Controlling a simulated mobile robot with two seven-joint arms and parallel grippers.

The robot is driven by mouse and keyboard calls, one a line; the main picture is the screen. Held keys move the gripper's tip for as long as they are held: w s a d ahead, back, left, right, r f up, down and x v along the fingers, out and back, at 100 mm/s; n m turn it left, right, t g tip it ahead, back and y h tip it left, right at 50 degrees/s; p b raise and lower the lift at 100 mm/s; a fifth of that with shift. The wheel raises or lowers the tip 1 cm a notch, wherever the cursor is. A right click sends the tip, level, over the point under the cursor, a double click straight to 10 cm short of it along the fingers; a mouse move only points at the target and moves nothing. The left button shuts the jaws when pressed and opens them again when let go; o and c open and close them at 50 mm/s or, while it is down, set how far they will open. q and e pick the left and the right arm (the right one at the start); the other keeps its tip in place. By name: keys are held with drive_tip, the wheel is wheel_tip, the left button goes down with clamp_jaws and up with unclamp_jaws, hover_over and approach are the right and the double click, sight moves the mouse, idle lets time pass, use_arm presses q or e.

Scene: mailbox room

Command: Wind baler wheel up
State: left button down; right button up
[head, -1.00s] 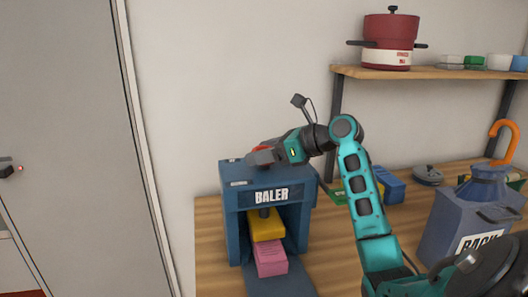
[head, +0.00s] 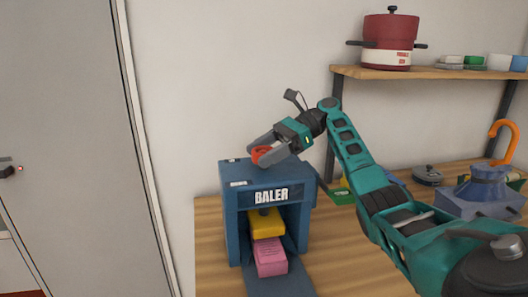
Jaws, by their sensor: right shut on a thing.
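The blue baler (head: 236,205) stands on the wooden table, its front open. A yellow block (head: 265,223) and a pink block (head: 270,257) sit one in front of the other in its opening. The red-orange wheel (head: 261,156) is on top of the baler, partly hidden by my fingers. My right gripper (head: 264,150) reaches in from the right and is shut on the wheel. My left gripper is not in view.
A shelf (head: 440,74) at the upper right holds a red pot (head: 390,40) and small containers. A blue-grey bin (head: 482,200), a grey lid (head: 427,175) and an orange hook (head: 503,135) are on the right. A grey door (head: 65,130) is on the left.

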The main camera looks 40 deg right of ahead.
drive_tip(key=shift+n+g, duration=0.6)
drive_tip(key=shift+g, duration=0.1)
drive_tip(key=shift+n+g+y, duration=0.3)
drive_tip(key=shift+n+g, duration=0.3)
drive_tip(key=shift+g, duration=0.1)
drive_tip(key=o, duration=1)
drive_tip(key=shift+c, duration=0.2)
drive_tip(key=shift+r, duration=0.1)
